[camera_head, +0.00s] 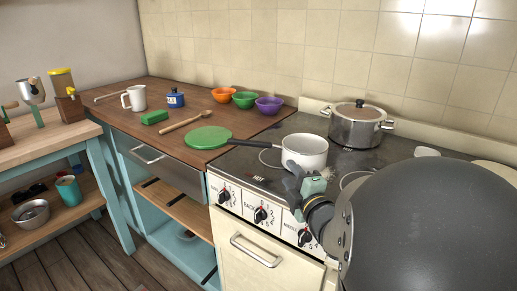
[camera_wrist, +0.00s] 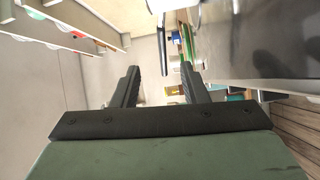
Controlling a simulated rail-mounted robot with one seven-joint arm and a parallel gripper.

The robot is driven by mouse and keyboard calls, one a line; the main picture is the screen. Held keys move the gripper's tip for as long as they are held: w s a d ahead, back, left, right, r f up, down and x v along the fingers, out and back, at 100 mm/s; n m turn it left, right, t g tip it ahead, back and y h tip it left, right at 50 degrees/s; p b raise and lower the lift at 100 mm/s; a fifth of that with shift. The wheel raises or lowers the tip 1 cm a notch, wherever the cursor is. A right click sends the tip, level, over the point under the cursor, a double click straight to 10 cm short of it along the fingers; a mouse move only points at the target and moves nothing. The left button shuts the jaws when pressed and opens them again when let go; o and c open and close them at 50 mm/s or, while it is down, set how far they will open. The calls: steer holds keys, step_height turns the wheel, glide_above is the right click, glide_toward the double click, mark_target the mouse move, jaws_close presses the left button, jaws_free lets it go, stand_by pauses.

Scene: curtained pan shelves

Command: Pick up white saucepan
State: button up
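The white saucepan (camera_head: 305,151) stands upright on the dark stove top, near its front left. A white form at the top edge there may be the saucepan, but I cannot tell.
A lidded steel pot (camera_head: 358,125) stands behind right of the saucepan. A green round board (camera_head: 208,137), wooden spoon (camera_head: 186,122) and coloured bowls (camera_head: 244,99) are on the wooden counter to the left. Stove knobs (camera_head: 261,214) lie below my gripper. My arm hides the right side.

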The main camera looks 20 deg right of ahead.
mark_target(268, 146)
steer(key=w+p, duration=0.1)
steer(key=w, duration=0.4)
steer(key=w+p, duration=0.2)
steer(key=w, duration=0.4)
steer(key=w+d+p, duration=0.1)
steer(key=w, duration=0.4)
steer(key=shift+w+d+r, duration=0.1)
steer(key=shift+w+r, duration=0.15)
steer(key=shift+w, duration=0.15)
jaws_close()
